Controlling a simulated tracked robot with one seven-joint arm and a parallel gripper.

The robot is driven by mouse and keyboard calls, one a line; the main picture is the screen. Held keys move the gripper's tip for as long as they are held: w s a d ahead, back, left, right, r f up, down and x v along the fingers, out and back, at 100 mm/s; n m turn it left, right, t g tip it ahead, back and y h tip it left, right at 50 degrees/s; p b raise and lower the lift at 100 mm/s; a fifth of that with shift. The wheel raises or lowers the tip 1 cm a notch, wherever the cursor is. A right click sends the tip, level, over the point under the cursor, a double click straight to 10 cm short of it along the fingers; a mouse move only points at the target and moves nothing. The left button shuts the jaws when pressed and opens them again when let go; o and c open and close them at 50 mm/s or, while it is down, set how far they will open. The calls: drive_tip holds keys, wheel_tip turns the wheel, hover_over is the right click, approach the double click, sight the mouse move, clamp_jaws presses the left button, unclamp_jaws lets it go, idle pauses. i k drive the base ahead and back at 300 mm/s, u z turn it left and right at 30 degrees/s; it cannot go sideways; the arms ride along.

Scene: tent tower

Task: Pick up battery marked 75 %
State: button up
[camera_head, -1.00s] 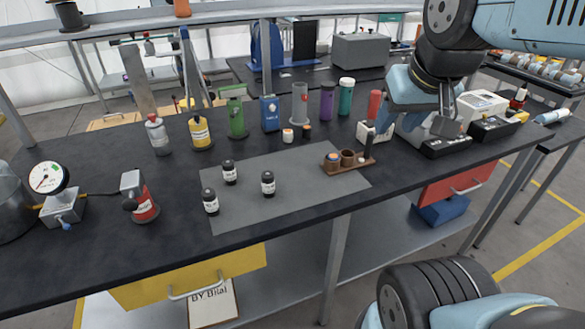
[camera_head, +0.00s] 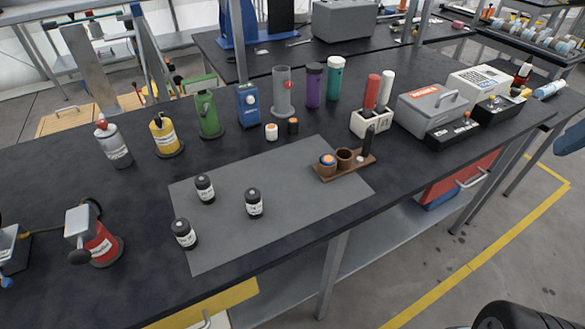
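Three small black batteries with white labels stand upright on the grey mat (camera_head: 305,205). One battery (camera_head: 204,189) is at the back, one battery (camera_head: 254,203) is to its right, and one battery (camera_head: 184,234) is at the front left. Their label print is too small to read, so I cannot tell which is marked 75 %. My gripper is not in view now.
A brown wooden holder (camera_head: 345,167) sits at the mat's right end. The mat around the batteries is clear.

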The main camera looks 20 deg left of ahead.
sight(252, 196)
drive_tip(key=z, duration=0.3)
drive_tip(key=k, duration=1.8)
drive_tip(key=u, duration=1.95)
drive_tip(key=i, duration=1)
drive_tip(key=z, duration=0.1)
